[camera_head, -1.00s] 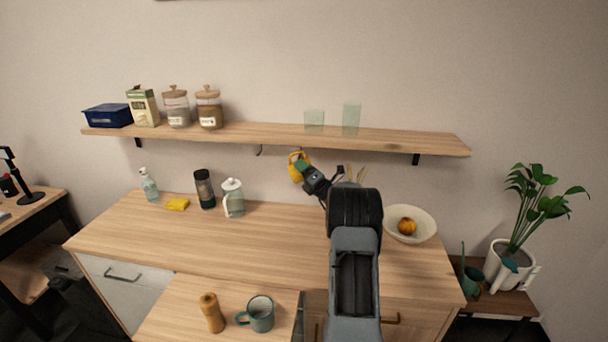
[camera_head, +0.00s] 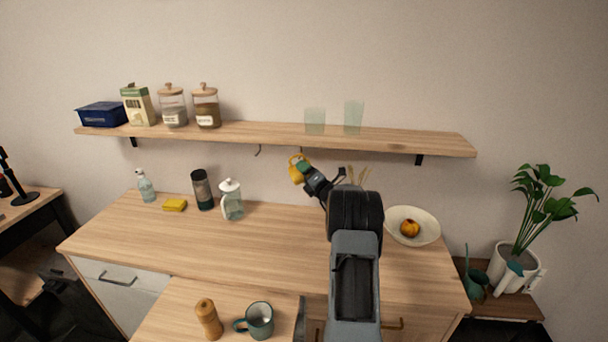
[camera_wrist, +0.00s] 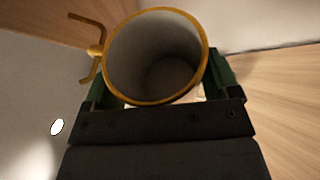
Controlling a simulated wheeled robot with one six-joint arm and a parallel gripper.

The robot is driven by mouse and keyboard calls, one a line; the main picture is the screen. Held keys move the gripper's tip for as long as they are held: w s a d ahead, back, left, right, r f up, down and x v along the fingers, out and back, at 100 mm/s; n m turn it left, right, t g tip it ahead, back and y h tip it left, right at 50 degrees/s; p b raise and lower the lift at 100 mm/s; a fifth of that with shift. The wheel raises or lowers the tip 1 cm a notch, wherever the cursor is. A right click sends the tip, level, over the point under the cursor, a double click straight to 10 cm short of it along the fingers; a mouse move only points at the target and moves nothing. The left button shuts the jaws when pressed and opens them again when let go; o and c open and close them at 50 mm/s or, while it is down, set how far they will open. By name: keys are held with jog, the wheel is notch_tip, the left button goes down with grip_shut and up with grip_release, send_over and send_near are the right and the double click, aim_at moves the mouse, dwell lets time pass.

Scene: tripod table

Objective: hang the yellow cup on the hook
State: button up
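The yellow cup (camera_head: 295,174) is held up under the front of the wall shelf in the head view. In the wrist view the cup (camera_wrist: 120,60) shows its open mouth, yellow rim and grey inside, with its handle on the left. My gripper (camera_head: 304,169) is shut on the cup, with green fingers on either side of it in the wrist view. A small dark hook (camera_head: 258,150) hangs under the shelf, left of the cup and apart from it. Another thin dark hook-like piece (camera_head: 302,152) shows just above the cup; whether they touch I cannot tell.
The shelf (camera_head: 400,140) carries a blue box, a carton, two jars and two glasses. The counter (camera_head: 250,243) below holds a bottle, sponge, dark tumbler, glass pitcher and bowl (camera_head: 429,238). A teal mug (camera_head: 260,319) and wooden mill (camera_head: 208,319) stand in front. The mid-counter is clear.

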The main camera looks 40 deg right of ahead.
jog(key=o, duration=0.3)
jog(key=shift+s+r, duration=0.1)
jog(key=shift+r, duration=0.05)
